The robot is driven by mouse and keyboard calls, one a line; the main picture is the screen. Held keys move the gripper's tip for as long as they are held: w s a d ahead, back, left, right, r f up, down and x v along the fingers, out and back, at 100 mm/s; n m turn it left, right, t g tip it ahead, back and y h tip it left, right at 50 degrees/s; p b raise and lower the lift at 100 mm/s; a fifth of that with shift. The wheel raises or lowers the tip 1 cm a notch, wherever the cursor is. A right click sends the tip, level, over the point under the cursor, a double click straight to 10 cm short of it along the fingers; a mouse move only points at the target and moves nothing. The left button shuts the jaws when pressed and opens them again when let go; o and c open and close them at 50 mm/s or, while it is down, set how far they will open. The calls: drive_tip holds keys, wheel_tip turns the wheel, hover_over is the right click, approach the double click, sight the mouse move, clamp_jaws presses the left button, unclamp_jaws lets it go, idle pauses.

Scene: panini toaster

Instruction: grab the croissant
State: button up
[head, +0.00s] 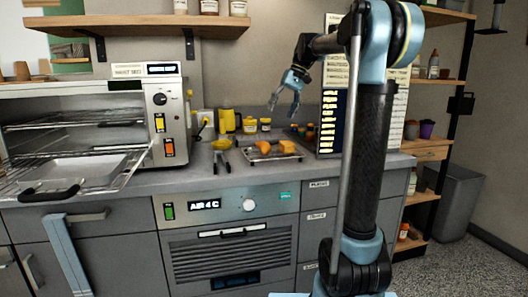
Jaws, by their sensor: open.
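Two small golden-orange food pieces lie on a metal tray (258,157) on the counter. The right piece (288,146) is larger; the left piece (263,147) is smaller and rounder. At this size I cannot tell for sure which one is the croissant. My gripper (283,108) hangs above and slightly left of the right piece, fingers pointing down. It is open, empty and apart from both pieces.
An open toaster oven (168,122) with wire racks stands at the left. Yellow containers (227,120) stand behind. A dark menu board (331,122) stands right of the tray. A shelf (150,27) hangs above.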

sight(264, 147)
drive_tip(key=x, duration=1.6)
drive_tip(key=shift+s+f, duration=0.1)
drive_tip(key=shift+s, duration=0.05)
drive_tip(key=c, duration=1.1)
drive_tip(key=shift+o, duration=0.2)
